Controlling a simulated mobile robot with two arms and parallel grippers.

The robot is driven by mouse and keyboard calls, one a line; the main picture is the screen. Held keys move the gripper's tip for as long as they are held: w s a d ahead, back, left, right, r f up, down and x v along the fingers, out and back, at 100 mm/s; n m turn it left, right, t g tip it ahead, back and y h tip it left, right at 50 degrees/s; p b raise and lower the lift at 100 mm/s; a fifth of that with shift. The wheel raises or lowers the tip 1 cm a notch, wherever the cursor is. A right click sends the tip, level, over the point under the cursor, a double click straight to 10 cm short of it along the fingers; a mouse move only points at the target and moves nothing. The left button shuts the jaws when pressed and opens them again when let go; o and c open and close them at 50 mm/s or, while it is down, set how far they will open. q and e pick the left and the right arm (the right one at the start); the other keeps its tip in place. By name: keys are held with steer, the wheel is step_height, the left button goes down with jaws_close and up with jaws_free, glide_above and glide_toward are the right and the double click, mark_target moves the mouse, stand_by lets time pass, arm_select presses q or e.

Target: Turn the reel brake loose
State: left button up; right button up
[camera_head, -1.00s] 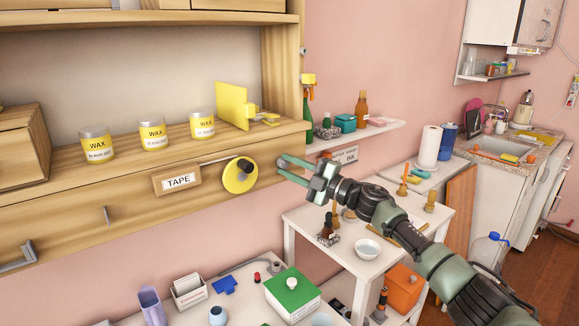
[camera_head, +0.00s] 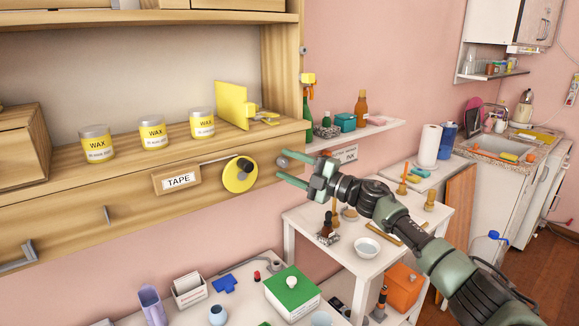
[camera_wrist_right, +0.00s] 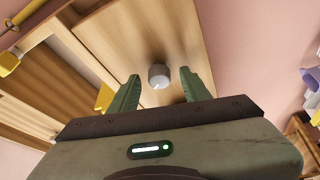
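A small grey round knob (camera_head: 282,162), which looks like the reel brake, sits on the wooden shelf front, right of the yellow tape reel (camera_head: 236,180). The reel has a dark hub and hangs beside a TAPE label (camera_head: 178,182). My right gripper (camera_head: 283,168) is open and empty at the knob. In the right wrist view the knob (camera_wrist_right: 158,76) shows a pale line on its face and lies between and beyond the open fingertips (camera_wrist_right: 158,82). I cannot tell whether a finger touches it. My left gripper is not in view.
Several wax jars (camera_head: 152,133) and a yellow plate (camera_head: 232,105) stand on the shelf above. A small white wall shelf (camera_head: 355,134) with bottles is to the right. A white table (camera_head: 330,252) stands below my right arm.

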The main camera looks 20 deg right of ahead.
steer(key=shift+s+d+f, duration=0.15)
steer(key=shift+s+d, duration=0.15)
steer(key=r+b+v, duration=0.1)
steer(key=b+v, duration=0.1)
steer(key=v, duration=0.4)
steer(key=shift+s+d+f, duration=0.25)
steer(key=shift+s+f, duration=0.15)
steer(key=shift+f, duration=0.1)
